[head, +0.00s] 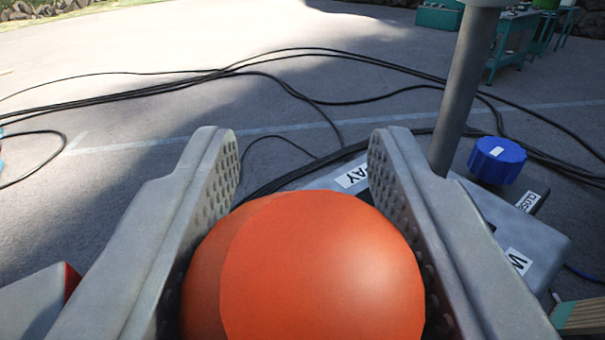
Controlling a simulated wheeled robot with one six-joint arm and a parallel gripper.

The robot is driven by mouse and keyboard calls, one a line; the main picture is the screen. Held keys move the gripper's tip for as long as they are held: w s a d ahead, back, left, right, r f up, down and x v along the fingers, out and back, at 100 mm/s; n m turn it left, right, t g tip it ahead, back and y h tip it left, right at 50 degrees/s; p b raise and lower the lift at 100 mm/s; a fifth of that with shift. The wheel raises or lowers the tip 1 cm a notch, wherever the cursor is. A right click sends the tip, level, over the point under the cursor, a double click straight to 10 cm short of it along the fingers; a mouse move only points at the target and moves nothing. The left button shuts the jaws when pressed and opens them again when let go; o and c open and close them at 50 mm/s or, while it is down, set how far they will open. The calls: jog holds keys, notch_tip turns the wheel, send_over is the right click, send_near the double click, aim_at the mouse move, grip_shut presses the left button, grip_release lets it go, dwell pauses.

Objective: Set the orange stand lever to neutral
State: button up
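A large orange ball-shaped knob (310,265) fills the lower middle of the view, with a darker orange band on its left side. I take it to be the orange stand lever's knob; its shaft is hidden. My gripper (303,150) has one grey ridged finger on each side of the knob, spread about as wide as the knob. The knob's sides look close against both finger pads, but I cannot tell whether the pads press on it. A grey housing (545,245) lies beyond and right, with white labels, one showing "AY" (352,177) and others partly hidden. The lever's setting cannot be read.
A grey post (463,95) rises behind the right finger, with a blue knob (497,160) beside it. Black cables (290,88) cross the paved ground. Green tables (507,45) stand far back right. Open pavement lies at the left and back.

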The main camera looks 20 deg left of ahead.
grip_shut()
jog(key=w+a+n+g, duration=0.1)
jog(key=w+a+g+h, duration=0.1)
jog(key=a, duration=0.1)
jog(key=shift+w+a+r+n+g, duration=0.1)
jog(key=shift+w+n+g, duration=0.2)
jog(key=shift+n+g, duration=0.1)
jog(key=o, duration=0.8)
grip_release()
jog(key=v, duration=1.7)
jog(key=shift+s+a, duration=0.1)
jog(key=shift+s, duration=0.1)
